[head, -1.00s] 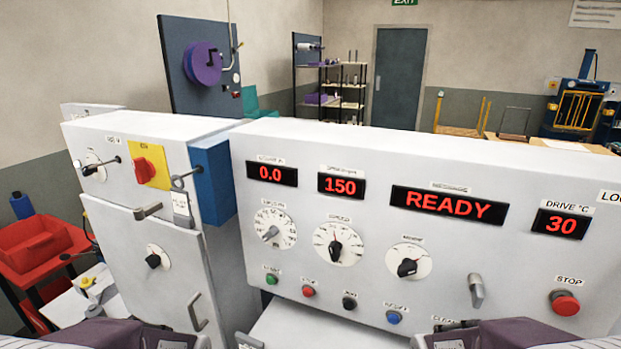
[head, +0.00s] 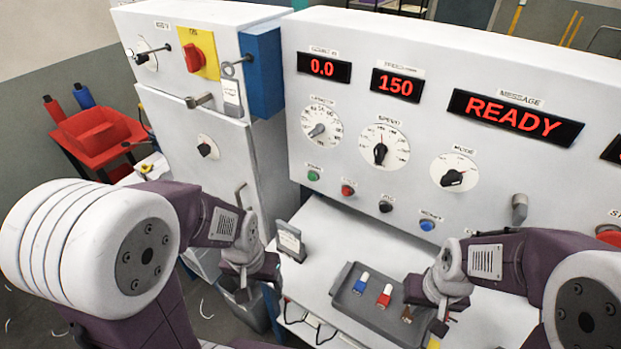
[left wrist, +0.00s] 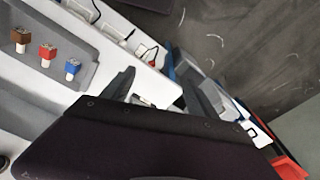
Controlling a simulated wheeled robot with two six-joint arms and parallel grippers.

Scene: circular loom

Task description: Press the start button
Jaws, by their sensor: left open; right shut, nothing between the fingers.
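The green start button (head: 313,175) sits at the left end of the button row on the white control panel (head: 290,110). It is unobstructed in the head view and does not show in the left wrist view. My left gripper (head: 243,292) hangs below and to the left of it, apart from the panel. In the left wrist view the left gripper's fingers (left wrist: 158,88) are spread, with nothing held. My right gripper (head: 440,322) is shut and empty, over the right side of the grey tray (head: 350,307), well below the buttons.
Red (head: 348,190), black (head: 385,207) and blue (head: 427,224) buttons continue the row. The message display (head: 515,118) reads READY. The tray holds small blue, red and brown pieces. A small sign (head: 290,240) stands on the white shelf below the start button. A red bin (head: 97,135) is at the left.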

